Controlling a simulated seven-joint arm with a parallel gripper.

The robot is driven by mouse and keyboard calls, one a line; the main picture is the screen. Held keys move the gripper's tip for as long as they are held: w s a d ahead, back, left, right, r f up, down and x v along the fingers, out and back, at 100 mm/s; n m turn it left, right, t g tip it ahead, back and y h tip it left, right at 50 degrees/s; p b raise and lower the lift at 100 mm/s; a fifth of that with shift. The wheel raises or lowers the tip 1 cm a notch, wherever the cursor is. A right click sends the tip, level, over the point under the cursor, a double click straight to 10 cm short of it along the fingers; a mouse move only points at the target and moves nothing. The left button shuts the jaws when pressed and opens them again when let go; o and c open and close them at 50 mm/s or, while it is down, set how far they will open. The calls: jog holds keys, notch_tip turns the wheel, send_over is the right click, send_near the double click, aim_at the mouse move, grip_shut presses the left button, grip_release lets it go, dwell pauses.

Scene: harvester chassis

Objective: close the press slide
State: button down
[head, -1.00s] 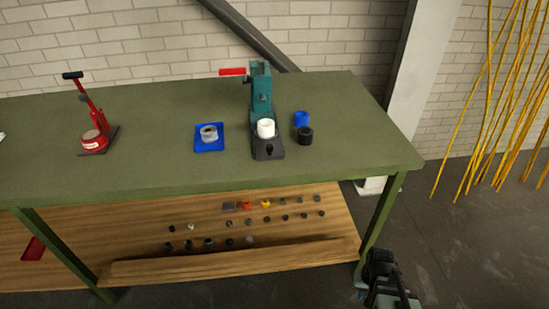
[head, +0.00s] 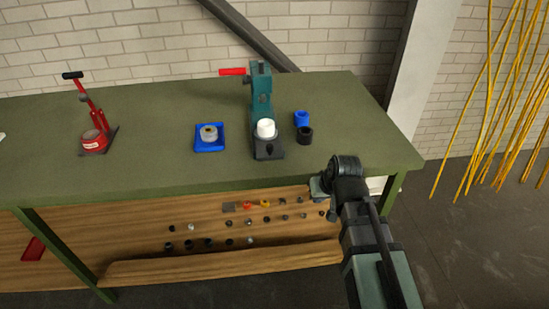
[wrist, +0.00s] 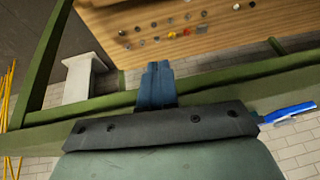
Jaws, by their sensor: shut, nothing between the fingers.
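The press (head: 261,95) is teal and stands upright at the back of the green workbench. Its red handle (head: 232,72) points left at the top. A white cup-like piece (head: 265,128) sits above its dark base (head: 268,151). I cannot make out the slide's exact position. My gripper (wrist: 157,72) shows in the wrist view with its blue fingers shut and empty, against the bench frame and lower shelf. In the head view my arm's end is at the bench's front right edge, in front of and right of the press, well apart from it.
A blue cup (head: 302,118) and a black cup (head: 305,135) stand right of the press. A blue tray (head: 209,149) with a grey ring is left of it. A red hand press (head: 95,138) stands far left. Yellow rods (head: 505,90) hang at right.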

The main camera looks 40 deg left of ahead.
aim_at(273, 151)
jog(key=s+a+r+n+y, duration=0.1)
jog(key=a+r+n, duration=0.15)
jog(key=r, duration=0.45)
jog(key=s+a+r+n+y, duration=0.1)
jog(key=a+r+n+y, duration=0.15)
jog(key=r, duration=0.45)
jog(key=a+f+n, duration=0.2)
jog(key=n, duration=0.2)
jog(key=a+f+n+g, duration=0.1)
jog(key=a+f+n, duration=0.2)
jog(key=n, duration=0.1)
jog(key=s+a+f+n, duration=0.1)
jog(key=a+f+n, duration=0.1)
jog(key=a+n, duration=0.1)
jog(key=shift+s+a+f+n+g, duration=0.1)
jog(key=shift+a+f+n+g, duration=0.15)
jog(key=shift+n+g, duration=0.15)
jog(key=shift+w+a+r, duration=0.15)
jog(key=shift+w+a, duration=0.7)
jog(key=shift+w, duration=0.1)
jog(key=shift+w+a, duration=0.45)
jog(key=w+a, duration=0.3)
jog(key=shift+s+d, duration=0.1)
